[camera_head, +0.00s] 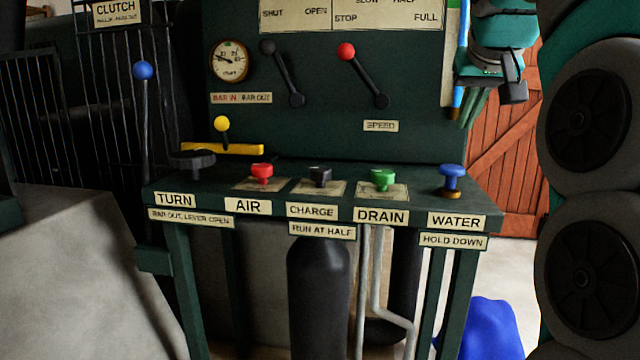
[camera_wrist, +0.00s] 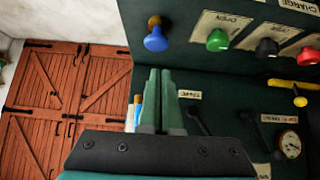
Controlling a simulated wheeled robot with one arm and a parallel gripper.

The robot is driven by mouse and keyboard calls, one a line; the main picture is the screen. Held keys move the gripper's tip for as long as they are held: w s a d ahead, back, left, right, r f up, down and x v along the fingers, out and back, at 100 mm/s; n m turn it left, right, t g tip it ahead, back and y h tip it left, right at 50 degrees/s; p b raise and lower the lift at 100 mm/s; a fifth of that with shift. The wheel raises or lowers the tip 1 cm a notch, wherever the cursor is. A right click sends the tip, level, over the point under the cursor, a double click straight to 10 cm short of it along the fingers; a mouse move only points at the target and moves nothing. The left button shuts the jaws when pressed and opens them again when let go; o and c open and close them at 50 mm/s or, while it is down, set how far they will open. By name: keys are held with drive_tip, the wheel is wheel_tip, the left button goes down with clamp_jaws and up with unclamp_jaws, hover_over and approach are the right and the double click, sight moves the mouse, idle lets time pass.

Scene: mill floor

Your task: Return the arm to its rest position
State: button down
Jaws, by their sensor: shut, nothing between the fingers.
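My arm comes in at the top right of the head view. My gripper (camera_head: 474,108) points down there, in front of the right edge of the dark green panel (camera_head: 310,125). In the wrist view my gripper (camera_wrist: 161,100) shows two green fingers together, shut with nothing between them. The blue WATER knob (camera_head: 451,178) stands on the console below, apart from the fingers. It also shows in the wrist view (camera_wrist: 155,40).
The console (camera_head: 310,178) also carries green (camera_head: 383,178), black (camera_head: 320,175) and red (camera_head: 262,172) knobs. Levers with red (camera_head: 346,51) and blue (camera_head: 143,70) balls stand near a gauge (camera_head: 229,61). Wooden doors (camera_head: 510,140) are behind. A blue object (camera_head: 492,328) lies on the floor.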

drive_tip(key=s+a+f+n+g+y+p, duration=0.1)
drive_tip(key=s+a+f+g, duration=0.15)
drive_tip(key=f, duration=0.45)
drive_tip(key=s+a+f+n+g+p, duration=0.1)
drive_tip(key=s+a+f+p, duration=0.1)
drive_tip(key=s+a+f, duration=0.3)
drive_tip(key=s+a+f+g+y+p, duration=0.1)
drive_tip(key=s+a+f+g, duration=0.1)
drive_tip(key=f, duration=0.6)
drive_tip(key=s+a+f+g+p, duration=0.1)
drive_tip(key=s+a+f+g, duration=0.1)
drive_tip(key=s+f, duration=0.7)
drive_tip(key=s+a+f+n+g+p, duration=0.1)
drive_tip(key=s+f+g+p, duration=0.1)
drive_tip(key=s+f, duration=0.7)
drive_tip(key=s, duration=0.4)
drive_tip(key=shift+s+a+g, duration=0.25)
drive_tip(key=shift+a+g, duration=0.1)
drive_tip(key=shift+a, duration=0.05)
